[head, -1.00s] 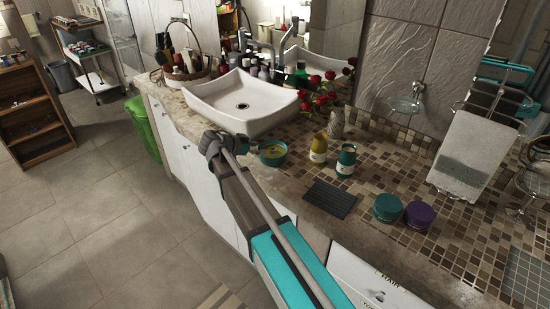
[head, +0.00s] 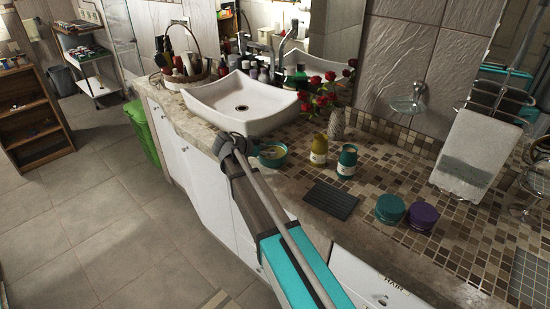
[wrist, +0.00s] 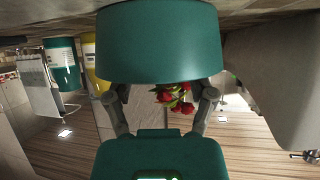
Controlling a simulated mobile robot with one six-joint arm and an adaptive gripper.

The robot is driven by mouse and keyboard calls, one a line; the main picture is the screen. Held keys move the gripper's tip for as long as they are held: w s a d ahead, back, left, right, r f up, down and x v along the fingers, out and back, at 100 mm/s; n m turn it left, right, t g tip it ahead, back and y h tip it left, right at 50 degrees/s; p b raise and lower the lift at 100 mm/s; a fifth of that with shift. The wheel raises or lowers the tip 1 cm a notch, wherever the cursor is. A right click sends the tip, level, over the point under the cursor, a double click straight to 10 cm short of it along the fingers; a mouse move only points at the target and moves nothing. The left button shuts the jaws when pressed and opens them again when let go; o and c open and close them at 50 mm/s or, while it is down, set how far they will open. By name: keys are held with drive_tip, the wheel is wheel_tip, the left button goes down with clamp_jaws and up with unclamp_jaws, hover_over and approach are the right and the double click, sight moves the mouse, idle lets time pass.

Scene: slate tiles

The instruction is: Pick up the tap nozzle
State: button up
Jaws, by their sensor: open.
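I cannot make out a separate tap nozzle. A chrome tap (head: 284,44) stands behind the white basin (head: 243,104), and a metal fitting (wrist: 306,155) shows at the right edge of the wrist view. My gripper (head: 230,146) is over the counter's front edge, between basin and teal bowl (head: 273,155); its fingers are hard to separate there. In the upside-down wrist view, my gripper (wrist: 160,98) is open, with its fingers apart and the teal bowl (wrist: 160,45) large just beyond them. Contact cannot be told.
Yellow (head: 319,149) and teal (head: 347,161) bottles stand right of the bowl. Red roses (head: 322,92) are behind it. A dark ribbed mat (head: 331,199), a teal jar (head: 390,209) and a purple jar (head: 421,216) are farther right. Bottles crowd behind the basin.

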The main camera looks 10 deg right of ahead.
drive_tip(key=shift+x, duration=1)
clamp_jaws()
drive_tip(key=shift+r, duration=0.2)
wheel_tip(320, 180, up, 2)
drive_tip(key=shift+r+p, duration=0.15)
drive_tip(key=shift+p, duration=0.9)
drive_tip(key=s+r+p, duration=0.1)
drive_tip(key=r+p, duration=0.1)
drive_tip(key=s+r+p, duration=0.4)
drive_tip(key=shift+a+r+p, duration=0.1)
drive_tip(key=shift+r+p, duration=0.25)
drive_tip(key=s+r+p, duration=0.3)
drive_tip(key=s, duration=0.6)
drive_tip(key=shift+r+p, duration=0.35)
